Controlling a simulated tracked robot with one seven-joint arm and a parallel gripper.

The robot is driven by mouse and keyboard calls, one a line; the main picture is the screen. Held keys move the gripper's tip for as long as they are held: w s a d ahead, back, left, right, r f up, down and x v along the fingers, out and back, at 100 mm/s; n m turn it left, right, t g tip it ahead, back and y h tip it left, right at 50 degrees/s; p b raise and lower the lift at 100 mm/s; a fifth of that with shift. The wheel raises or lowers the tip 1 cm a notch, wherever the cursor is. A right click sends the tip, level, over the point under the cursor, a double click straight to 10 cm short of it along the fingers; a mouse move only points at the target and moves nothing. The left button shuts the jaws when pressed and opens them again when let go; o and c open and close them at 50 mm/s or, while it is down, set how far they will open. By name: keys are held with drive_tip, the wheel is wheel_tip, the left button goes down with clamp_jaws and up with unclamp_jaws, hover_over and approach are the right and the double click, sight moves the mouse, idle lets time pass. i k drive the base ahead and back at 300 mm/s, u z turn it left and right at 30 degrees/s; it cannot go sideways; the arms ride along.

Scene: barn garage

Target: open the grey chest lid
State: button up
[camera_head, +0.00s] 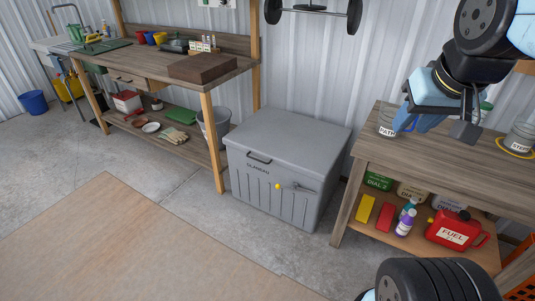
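The grey chest (268,200) stands on the concrete floor between the workbench and the wooden shelf table. Its flat grey lid (290,135) lies shut on the body. A dark handle (259,158) sits at the front edge of the lid, left of its middle. On the front face are a small yellow knob (277,186) and a grey lever-like piece to its right. My gripper (445,125) is at the upper right, in front of the shelf table's top and well apart from the chest. Its fingers are hard to make out at this angle.
The workbench (150,62) with tools, cups and a wooden block is on the left. The shelf table (370,150) on the right holds tins, bottles and a red fuel can (457,230). The floor in front is clear.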

sight(309, 146)
drive_tip(key=u, duration=0.9)
drive_tip(key=i, duration=0.1)
drive_tip(key=z, duration=2.85)
drive_tip(key=k, duration=1)
drive_tip(key=u, duration=1.65)
drive_tip(key=i, duration=1)
drive_tip(key=u, duration=0.05)
